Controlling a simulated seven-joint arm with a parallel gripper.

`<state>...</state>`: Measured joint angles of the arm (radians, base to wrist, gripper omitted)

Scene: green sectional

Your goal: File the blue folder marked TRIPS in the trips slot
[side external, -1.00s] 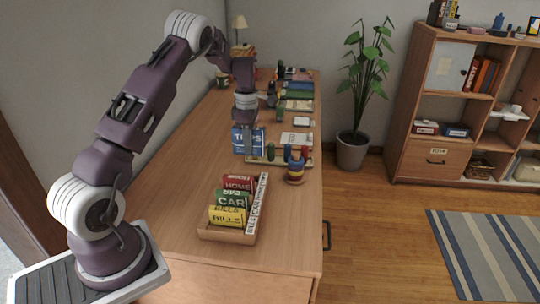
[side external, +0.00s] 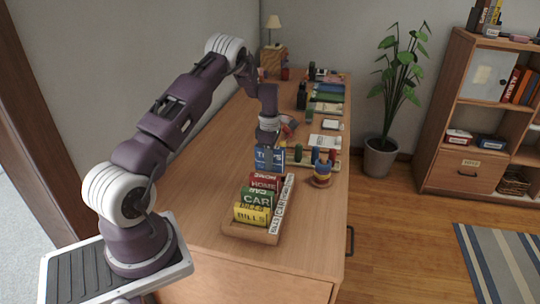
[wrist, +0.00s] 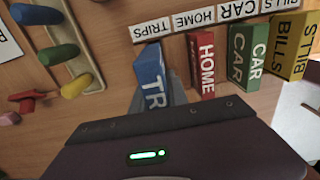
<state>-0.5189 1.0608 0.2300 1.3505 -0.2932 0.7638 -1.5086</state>
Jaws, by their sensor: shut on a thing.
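The blue TRIPS folder (side external: 269,158) is held upright in my gripper (side external: 268,143), just behind the red HOME folder (side external: 263,181) in the side view. The wooden rack (side external: 250,232) also holds a green CAR folder (side external: 256,198) and a yellow BILLS folder (side external: 251,214). In the wrist view the blue folder (wrist: 150,72) lines up roughly with the TRIPS label (wrist: 150,29) on the rack's white strip (wrist: 197,19). My fingers are shut on the folder and partly hidden by it. I cannot tell whether its lower edge is inside the slot or above it.
A peg board with coloured pegs (side external: 318,156) lies behind. Several more things line the far right of the desk. The desk left of the rack (side external: 215,190) is clear.

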